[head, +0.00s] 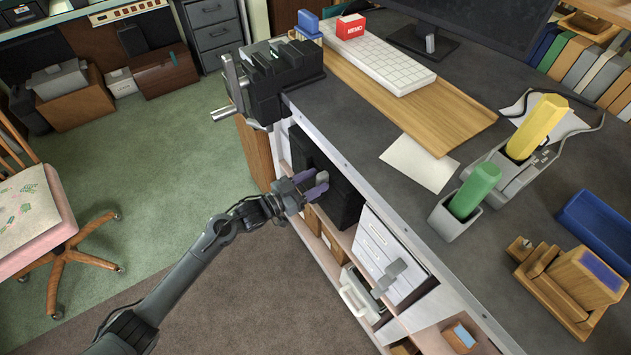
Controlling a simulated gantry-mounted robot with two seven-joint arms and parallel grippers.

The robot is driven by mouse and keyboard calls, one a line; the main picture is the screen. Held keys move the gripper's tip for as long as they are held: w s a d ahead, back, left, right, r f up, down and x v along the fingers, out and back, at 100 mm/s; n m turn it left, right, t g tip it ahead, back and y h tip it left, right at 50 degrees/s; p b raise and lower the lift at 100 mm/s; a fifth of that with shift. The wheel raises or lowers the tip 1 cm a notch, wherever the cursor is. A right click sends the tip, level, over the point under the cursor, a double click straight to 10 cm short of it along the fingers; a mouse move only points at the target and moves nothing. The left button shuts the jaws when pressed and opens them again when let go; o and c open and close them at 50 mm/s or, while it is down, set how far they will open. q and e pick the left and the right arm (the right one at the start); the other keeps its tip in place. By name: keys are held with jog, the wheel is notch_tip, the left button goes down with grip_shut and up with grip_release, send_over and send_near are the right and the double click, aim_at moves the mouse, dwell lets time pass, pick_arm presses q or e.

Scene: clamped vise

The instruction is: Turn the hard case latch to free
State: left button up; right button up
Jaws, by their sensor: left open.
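A black hard case (345,208) stands upright in the shelf under the desk, partly covered by my gripper. My left gripper (319,184) reaches in from the left, its purple fingers at the case's front. A small grey piece (322,178), which looks like the latch, shows between the fingertips. The fingers are open around it; whether they touch it I cannot tell. How far the latch is turned is hard to see. My right gripper is not in view.
A black vise (280,70) is clamped to the desk corner above. White drawers (385,250) with a grey handle (388,277) and a pale case (358,297) stand right of the black case. The desk edge (345,155) overhangs the shelf. The floor left of the shelf is open.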

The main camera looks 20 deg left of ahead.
pick_arm(q)
jog(key=shift+w+d, duration=0.25)
jog(key=shift+w, duration=0.15)
grip_shut()
